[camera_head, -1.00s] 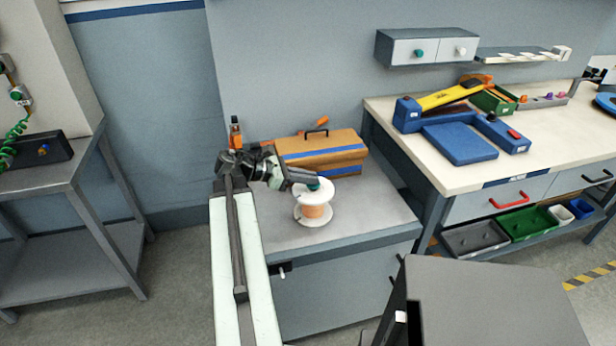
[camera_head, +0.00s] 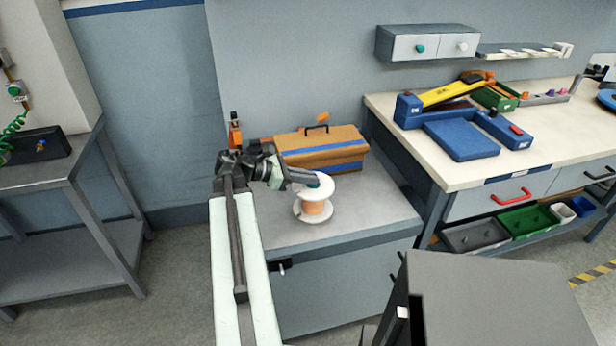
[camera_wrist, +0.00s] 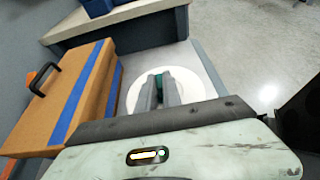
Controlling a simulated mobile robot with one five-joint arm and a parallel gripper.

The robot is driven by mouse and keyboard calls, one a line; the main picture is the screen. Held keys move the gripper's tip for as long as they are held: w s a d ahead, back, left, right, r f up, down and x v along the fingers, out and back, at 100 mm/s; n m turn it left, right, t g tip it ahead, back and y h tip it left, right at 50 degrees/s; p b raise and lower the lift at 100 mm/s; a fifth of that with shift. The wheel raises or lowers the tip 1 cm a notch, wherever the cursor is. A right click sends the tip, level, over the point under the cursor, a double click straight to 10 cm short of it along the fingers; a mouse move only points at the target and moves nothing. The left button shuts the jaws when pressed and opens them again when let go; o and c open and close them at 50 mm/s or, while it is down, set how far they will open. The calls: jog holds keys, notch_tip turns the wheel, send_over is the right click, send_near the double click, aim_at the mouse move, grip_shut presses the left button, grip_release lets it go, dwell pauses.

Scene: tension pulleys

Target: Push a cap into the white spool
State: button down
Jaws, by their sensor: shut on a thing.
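The white spool (camera_head: 323,187) stands upright on the grey cabinet top, with orange material wound around its middle. My gripper (camera_head: 314,183) reaches over it from the left, its fingertips at the centre of the spool's top flange. In the wrist view my gripper (camera_wrist: 158,88) is shut on a small teal cap (camera_wrist: 158,79), mostly hidden between the fingers. The spool's white top flange (camera_wrist: 194,84) spreads around and beneath the fingers. The cap is at the spool's centre, but I cannot tell how deep it sits in the hole.
A brown toolbox with blue stripes (camera_head: 338,151) stands just behind the spool. An orange bottle (camera_head: 235,132) is at the cabinet's back left. The cabinet top (camera_head: 375,215) is clear to the right. A workbench (camera_head: 465,181) with a blue fixture stands further right.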

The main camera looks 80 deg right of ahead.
jog(key=shift+f, duration=0.1)
jog(key=c, duration=1.4)
grip_release()
jog(key=shift+c, duration=0.2)
jog(key=shift+w, duration=0.1)
jog(key=p+v, duration=0.3)
jog(key=v, duration=0.4)
jog(key=shift+w+r, duration=0.2)
jog(key=shift+a, duration=0.1)
